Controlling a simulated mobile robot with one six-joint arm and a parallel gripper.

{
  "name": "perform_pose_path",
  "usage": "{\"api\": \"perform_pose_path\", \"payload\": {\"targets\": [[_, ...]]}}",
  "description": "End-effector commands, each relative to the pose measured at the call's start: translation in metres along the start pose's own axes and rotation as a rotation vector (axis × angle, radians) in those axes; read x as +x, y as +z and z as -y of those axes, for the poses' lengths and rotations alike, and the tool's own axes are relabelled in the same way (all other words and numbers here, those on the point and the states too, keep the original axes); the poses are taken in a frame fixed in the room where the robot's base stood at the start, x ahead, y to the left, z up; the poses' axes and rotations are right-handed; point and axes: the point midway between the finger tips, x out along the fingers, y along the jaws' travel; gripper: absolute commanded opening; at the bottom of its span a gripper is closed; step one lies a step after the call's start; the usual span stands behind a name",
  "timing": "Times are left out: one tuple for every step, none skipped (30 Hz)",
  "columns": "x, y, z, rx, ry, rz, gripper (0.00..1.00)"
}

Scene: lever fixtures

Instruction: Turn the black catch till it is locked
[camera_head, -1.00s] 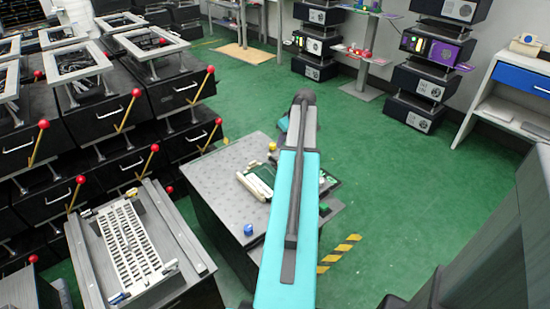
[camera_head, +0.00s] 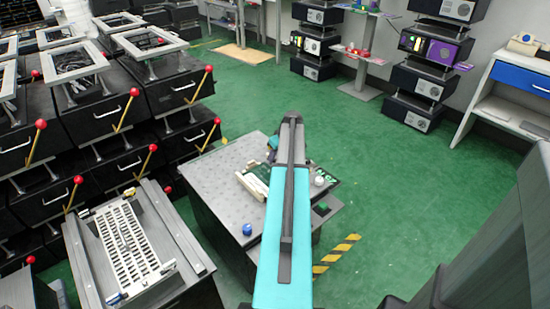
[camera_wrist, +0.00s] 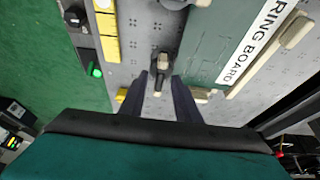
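The black catch (camera_wrist: 161,66) is a small dark lever in the wrist view, on the grey perforated panel (camera_wrist: 136,25) beside the green board lettered "RING BOARD" (camera_wrist: 212,45). My gripper (camera_wrist: 160,84) has two dark fingers standing apart. The catch's lower end shows in the gap between the fingertips. I cannot tell whether either finger touches it. In the head view my teal arm reaches over the grey table (camera_head: 218,175) and hides my gripper and the catch.
Yellow blocks (camera_wrist: 108,35) and a lit green button (camera_wrist: 95,70) line the panel's left side. A pale handle (camera_wrist: 288,35) is at right. A blue knob (camera_head: 247,229) sits on the table's near edge. Red-knobbed levers (camera_head: 205,84) stand at left. Green floor lies open at right.

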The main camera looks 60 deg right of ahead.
Motion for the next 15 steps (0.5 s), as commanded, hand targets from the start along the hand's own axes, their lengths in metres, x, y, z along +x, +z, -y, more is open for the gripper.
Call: {"api": "perform_pose_path", "payload": {"targets": [[0.006,0.000,0.000,0.000,-0.001,0.001,0.30],[0.009,0.000,0.000,0.000,-0.001,0.001,0.30],[0.011,0.000,0.000,0.000,-0.001,0.000,0.30],[0.013,0.000,0.000,0.000,0.000,0.000,0.30],[0.014,0.000,0.000,0.000,0.000,0.000,0.30],[0.015,-0.001,0.001,-0.001,0.000,0.000,0.30],[0.016,-0.001,0.001,-0.001,0.000,0.000,0.30],[0.017,-0.001,0.001,-0.001,0.000,0.000,0.30],[0.017,-0.001,0.001,-0.001,0.000,0.000,0.30],[0.017,-0.001,0.001,-0.001,0.000,0.000,0.30],[0.017,-0.001,0.001,-0.001,0.000,0.000,0.30],[0.017,-0.001,0.001,-0.001,0.000,0.000,0.30],[0.017,-0.001,0.001,-0.001,0.000,0.000,0.30],[0.017,-0.001,0.001,-0.001,0.000,0.000,0.30],[0.017,-0.001,0.001,-0.001,0.000,0.000,0.30]]}}
